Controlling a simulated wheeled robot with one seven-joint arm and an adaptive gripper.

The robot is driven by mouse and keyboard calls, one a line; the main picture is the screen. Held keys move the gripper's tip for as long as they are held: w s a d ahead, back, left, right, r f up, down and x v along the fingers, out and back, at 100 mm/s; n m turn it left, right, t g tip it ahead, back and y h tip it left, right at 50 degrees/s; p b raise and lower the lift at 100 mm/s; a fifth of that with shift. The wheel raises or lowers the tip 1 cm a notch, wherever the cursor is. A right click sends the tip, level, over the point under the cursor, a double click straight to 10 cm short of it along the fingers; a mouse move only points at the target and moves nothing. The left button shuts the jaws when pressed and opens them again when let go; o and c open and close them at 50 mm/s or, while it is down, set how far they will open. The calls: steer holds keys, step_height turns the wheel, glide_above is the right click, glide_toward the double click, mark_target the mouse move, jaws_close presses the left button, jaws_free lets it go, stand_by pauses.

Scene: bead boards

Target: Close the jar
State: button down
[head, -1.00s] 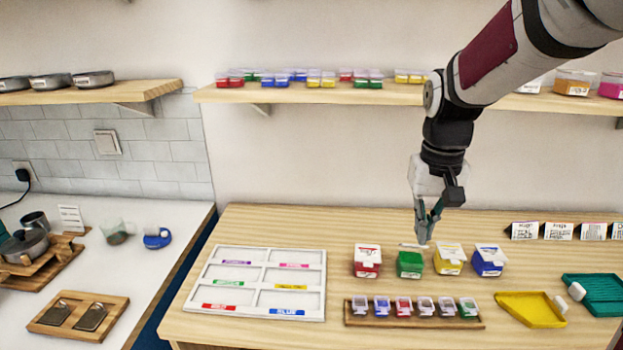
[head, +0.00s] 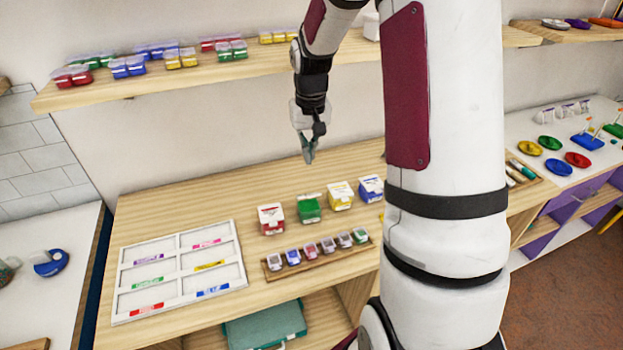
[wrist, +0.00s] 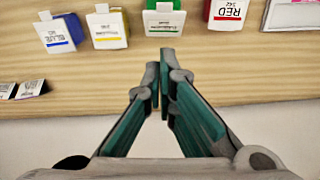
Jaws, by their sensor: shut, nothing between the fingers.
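A row of small jars with white tops stands on the wooden table: red (head: 271,219), green (head: 309,210), yellow (head: 341,196) and blue (head: 370,189). The green jar shows its green body, with a thin pale lid edge at its top back that looks raised; its exact angle is hard to tell. My gripper (head: 308,158) points down, above and behind the green jar, apart from it. In the wrist view my gripper (wrist: 159,68) has its teal fingers together and empty, with the green jar (wrist: 164,18) just beyond the tips.
A rack of several small lidded pots (head: 328,246) stands in front of the jars. A white sorting tray (head: 240,280) lies at left. A shelf (head: 110,92) with small colored boxes runs above. My arm hides the table's right part.

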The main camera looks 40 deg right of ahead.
glide_above(311, 194)
steer(key=w, duration=0.1)
step_height(311, 194, down, 5)
steer(key=shift+w+d+f+p, duration=0.1)
steer(key=shift+d+f+p, duration=0.05)
steer(key=shift+p, duration=0.15)
steer(key=shift+s+a+f+p, duration=0.2)
steer(key=shift+s+f+p, duration=0.05)
steer(key=shift+s+f, duration=0.3)
steer(key=shift+s+a+f+p, duration=0.2)
steer(key=shift+s+f+p, duration=0.05)
steer(key=shift+s+f, duration=0.35)
steer(key=shift+f, duration=0.25)
